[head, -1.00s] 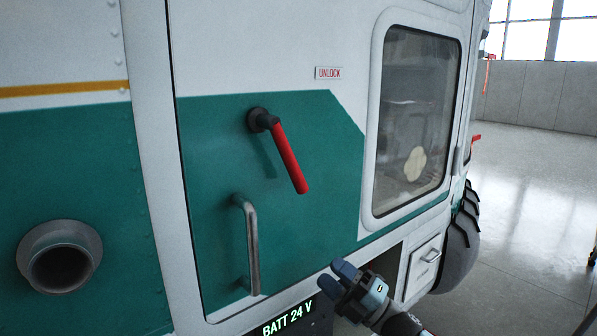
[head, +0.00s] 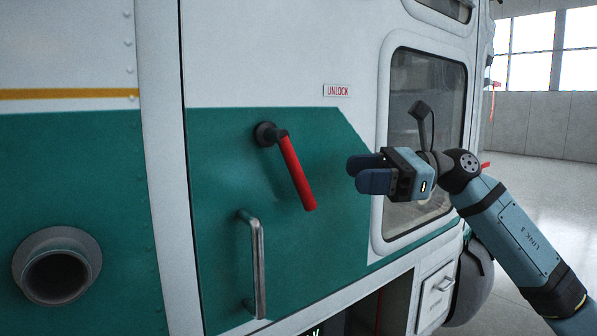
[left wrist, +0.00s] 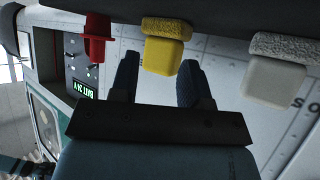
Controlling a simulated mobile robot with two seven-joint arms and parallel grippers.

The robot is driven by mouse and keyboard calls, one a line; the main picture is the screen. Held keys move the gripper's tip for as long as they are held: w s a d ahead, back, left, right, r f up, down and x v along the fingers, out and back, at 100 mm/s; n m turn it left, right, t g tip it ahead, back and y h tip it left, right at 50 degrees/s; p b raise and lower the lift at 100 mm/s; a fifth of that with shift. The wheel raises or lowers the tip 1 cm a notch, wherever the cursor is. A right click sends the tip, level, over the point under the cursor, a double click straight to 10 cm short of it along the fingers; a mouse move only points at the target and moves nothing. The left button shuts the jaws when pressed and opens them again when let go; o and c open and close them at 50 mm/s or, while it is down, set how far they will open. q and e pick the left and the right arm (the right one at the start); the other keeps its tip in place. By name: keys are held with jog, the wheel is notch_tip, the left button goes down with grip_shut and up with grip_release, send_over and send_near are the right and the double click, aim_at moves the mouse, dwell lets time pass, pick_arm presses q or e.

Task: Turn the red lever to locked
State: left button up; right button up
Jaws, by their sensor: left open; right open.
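The red lever (head: 296,172) is on the green and white door in the head view. It slants down and to the right from a black pivot. An "UNLOCK" label (head: 337,90) sits above and right of it. My right gripper (head: 352,174) is open and empty to the right of the lever, apart from it, with its fingers pointing left. My left gripper (left wrist: 158,70) shows only in the left wrist view, open, with a yellow block (left wrist: 165,55) showing between and beyond its fingers. I cannot tell whether they touch it.
A metal grab handle (head: 256,265) stands below the lever, and a round pipe opening (head: 58,277) is at the lower left. A window (head: 425,95) lies behind my right arm. The left wrist view shows a red part (left wrist: 97,38), a pale block (left wrist: 275,80) and an upside-down battery display (left wrist: 82,89).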

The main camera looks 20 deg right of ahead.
aim_at(298, 190)
pick_arm(q)
notch_tip(298, 190, up, 3)
jog(key=p, duration=0.2)
jog(key=shift+a+r+p, duration=0.1)
jog(key=shift+p, duration=0.25)
pick_arm(e)
jog(key=a, duration=0.3)
jog(key=w+a, duration=0.1)
jog(key=a, duration=0.5)
jog(key=shift+w+a+r, duration=0.15)
jog(key=shift+w+a, duration=0.1)
jog(key=shift+w, duration=0.15)
jog(key=shift+w+a, duration=0.1)
jog(key=shift+a, duration=0.4)
grip_shut()
